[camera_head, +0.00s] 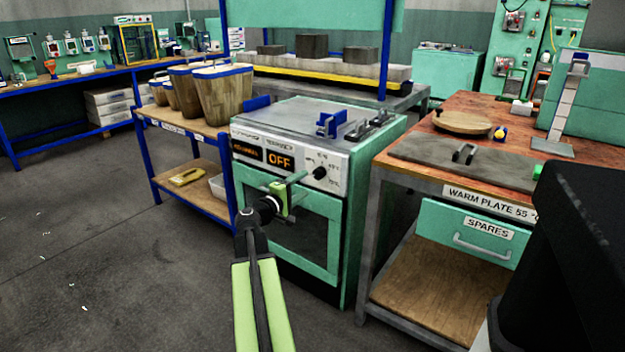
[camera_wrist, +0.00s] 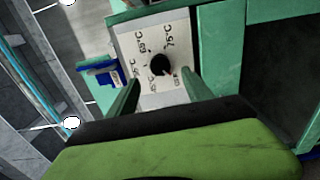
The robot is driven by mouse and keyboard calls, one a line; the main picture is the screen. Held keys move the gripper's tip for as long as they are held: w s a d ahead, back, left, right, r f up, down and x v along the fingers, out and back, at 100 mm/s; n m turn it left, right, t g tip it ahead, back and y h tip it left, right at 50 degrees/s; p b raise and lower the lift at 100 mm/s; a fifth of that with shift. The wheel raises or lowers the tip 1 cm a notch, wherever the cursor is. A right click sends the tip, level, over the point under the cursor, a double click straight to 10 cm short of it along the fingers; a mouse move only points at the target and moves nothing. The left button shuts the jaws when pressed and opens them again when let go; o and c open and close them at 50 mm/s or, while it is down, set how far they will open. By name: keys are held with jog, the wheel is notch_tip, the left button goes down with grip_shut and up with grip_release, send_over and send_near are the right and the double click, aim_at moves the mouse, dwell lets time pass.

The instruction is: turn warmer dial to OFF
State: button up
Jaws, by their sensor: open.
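The warmer (camera_head: 285,230) is a mint-green, oven-like unit with a light control panel. Its black round dial (camera_head: 320,172) sits at the panel's right, and an orange display (camera_head: 280,160) left of it reads OFF. In the wrist view the dial (camera_wrist: 160,65) is ringed by printed temperature marks. I cannot make out where its pointer aims. My gripper (camera_head: 288,188) is in front of the panel, just left of and below the dial in the head view. In the wrist view its two green fingers (camera_wrist: 160,84) are open and empty, spread below the dial, apparently apart from it.
A blue clip-like part (camera_head: 331,123) and dark handles (camera_head: 370,124) lie on the warmer's top. A workbench with a warm plate (camera_head: 465,160) stands close at right. A blue-framed shelf with wooden bins (camera_head: 222,95) is at left. The floor (camera_head: 110,240) in the left foreground is clear.

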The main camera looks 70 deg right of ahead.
jog(key=v, duration=0.9)
jog(key=shift+a, duration=0.3)
